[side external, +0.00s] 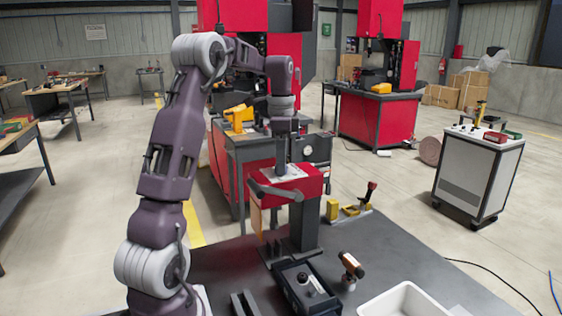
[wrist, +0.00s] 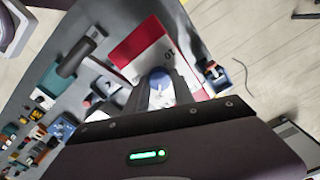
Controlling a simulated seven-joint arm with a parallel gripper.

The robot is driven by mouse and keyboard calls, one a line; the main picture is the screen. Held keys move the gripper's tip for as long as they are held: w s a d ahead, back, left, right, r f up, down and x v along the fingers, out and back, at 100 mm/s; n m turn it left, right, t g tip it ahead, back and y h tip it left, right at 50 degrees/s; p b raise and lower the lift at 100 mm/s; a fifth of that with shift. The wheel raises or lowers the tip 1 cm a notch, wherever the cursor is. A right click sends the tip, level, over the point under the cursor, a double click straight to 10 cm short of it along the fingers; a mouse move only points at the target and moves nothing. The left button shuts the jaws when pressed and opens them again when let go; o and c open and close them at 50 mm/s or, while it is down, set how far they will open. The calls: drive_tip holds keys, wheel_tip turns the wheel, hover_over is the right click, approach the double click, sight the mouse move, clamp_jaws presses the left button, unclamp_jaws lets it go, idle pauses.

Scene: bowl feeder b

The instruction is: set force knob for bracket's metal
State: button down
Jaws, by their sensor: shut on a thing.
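My gripper (wrist: 160,92) points down and is shut on a round blue knob (wrist: 159,74) on top of a red-and-white machine (wrist: 140,48). Part of the knob is hidden between the fingers, and its setting cannot be read. In the side view my gripper (side external: 282,150) sits over the white top plate of the red machine (side external: 310,185), which stands on a dark post on the grey table. The knob is hidden there. I cannot pick out the bracket with certainty.
A black box with a round-topped lever (side external: 305,285), a copper-coloured cylinder on a stand (side external: 351,264) and a white tray (side external: 405,300) lie in front of the machine. A yellow fixture with a red-handled lever (side external: 358,204) is behind. Several small parts crowd the wrist view's lower left.

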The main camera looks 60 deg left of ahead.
drive_tip(key=shift+r, duration=0.1)
idle(0.4)
drive_tip(key=c, duration=1.1)
unclamp_jaws()
wheel_tip(320, 180, up, 6)
drive_tip(key=shift+f, duration=0.1)
drive_tip(key=shift+r, duration=0.6)
